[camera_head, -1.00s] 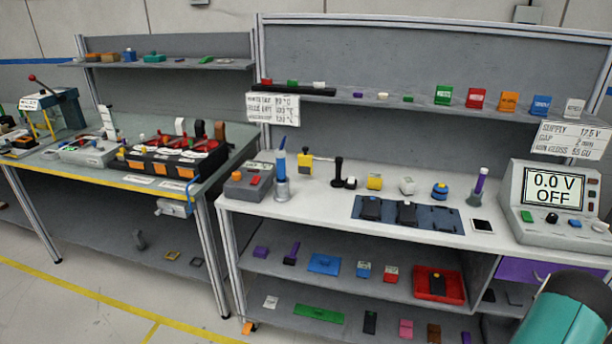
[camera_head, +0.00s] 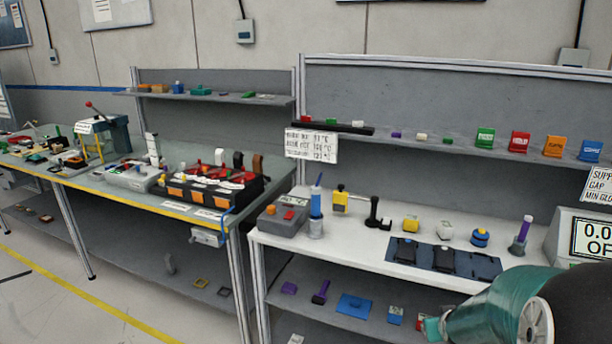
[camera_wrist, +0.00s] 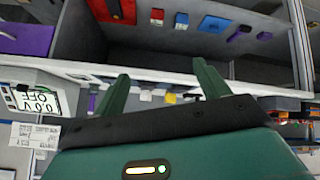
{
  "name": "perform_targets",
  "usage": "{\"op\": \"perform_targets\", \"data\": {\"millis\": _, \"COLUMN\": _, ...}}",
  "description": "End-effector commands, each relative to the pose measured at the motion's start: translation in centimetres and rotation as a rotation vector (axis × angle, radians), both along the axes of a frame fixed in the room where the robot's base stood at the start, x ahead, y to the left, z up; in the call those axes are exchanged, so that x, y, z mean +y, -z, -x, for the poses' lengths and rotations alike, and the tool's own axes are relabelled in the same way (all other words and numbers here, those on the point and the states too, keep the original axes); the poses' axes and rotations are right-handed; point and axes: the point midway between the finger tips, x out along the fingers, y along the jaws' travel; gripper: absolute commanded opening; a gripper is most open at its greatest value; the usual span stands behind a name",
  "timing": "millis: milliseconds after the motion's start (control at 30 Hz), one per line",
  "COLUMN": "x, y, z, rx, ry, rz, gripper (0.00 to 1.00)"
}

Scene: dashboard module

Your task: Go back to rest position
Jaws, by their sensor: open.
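My gripper (camera_wrist: 162,92) shows in the wrist view with two green fingers spread apart and nothing between them. It faces the white workbench, which appears upside down there. In the head view my teal arm (camera_head: 500,305) is at the lower right, in front of the right bench (camera_head: 345,235); the gripper's fingertips cannot be made out clearly there.
The right bench holds a grey box (camera_head: 283,218), a dark mat (camera_head: 455,260) and a power supply (camera_head: 590,240). A lower shelf carries a blue plate (camera_head: 355,306). The left bench (camera_head: 180,205) holds a black and orange module (camera_head: 208,187). Open floor (camera_head: 60,290) lies at the lower left.

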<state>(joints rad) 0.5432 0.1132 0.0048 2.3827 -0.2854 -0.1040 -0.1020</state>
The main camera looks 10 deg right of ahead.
Motion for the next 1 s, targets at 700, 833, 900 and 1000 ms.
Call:
{"op": "perform_targets", "data": {"millis": 700, "x": 22.6, "y": -15.7, "z": 12.7, "rx": 0.153, "ry": -0.165, "rz": -0.220, "gripper": 0.74}}
{"op": "perform_targets", "data": {"millis": 833, "x": 24.3, "y": -16.4, "z": 15.2, "rx": 0.182, "ry": -0.195, "rz": -0.251, "gripper": 0.74}}
{"op": "perform_targets", "data": {"millis": 900, "x": 24.4, "y": -16.4, "z": 15.3, "rx": 0.183, "ry": -0.196, "rz": -0.252, "gripper": 0.74}}
{"op": "perform_targets", "data": {"millis": 1000, "x": 24.4, "y": -16.4, "z": 15.3, "rx": 0.183, "ry": -0.196, "rz": -0.252, "gripper": 0.74}}
